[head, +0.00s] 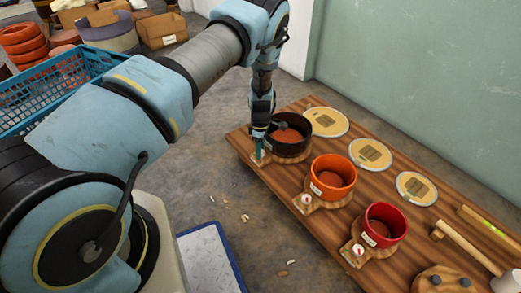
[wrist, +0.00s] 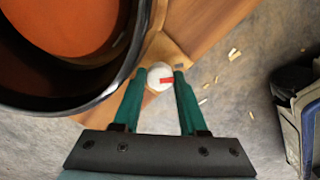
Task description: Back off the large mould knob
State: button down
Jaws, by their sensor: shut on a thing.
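The large mould (head: 288,140) is a dark, nearly black round pot with an orange-brown inside, on a wooden base at the table's far left end. In the wrist view the mould (wrist: 62,105) fills the left side. Its knob (wrist: 157,84) is round and white with a red mark pointing right. My gripper (wrist: 159,76) has its two green fingers closed on either side of the knob. In the head view my gripper (head: 259,158) reaches down beside the mould, and the knob is mostly hidden there.
An orange mould (head: 333,177) and a red mould (head: 384,225), each with a white knob, stand nearer on the wooden table (head: 293,181). Round cream discs (head: 327,121) lie behind. A mallet (head: 465,245) lies at right. Wood chips litter the floor. A blue crate (head: 60,85) is at left.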

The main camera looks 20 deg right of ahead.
jog(key=shift+c, duration=2.3)
grip_release()
notch_tip(320, 180, up, 11)
jog(key=p, duration=0.3)
jog(key=shift+f, duration=0.1)
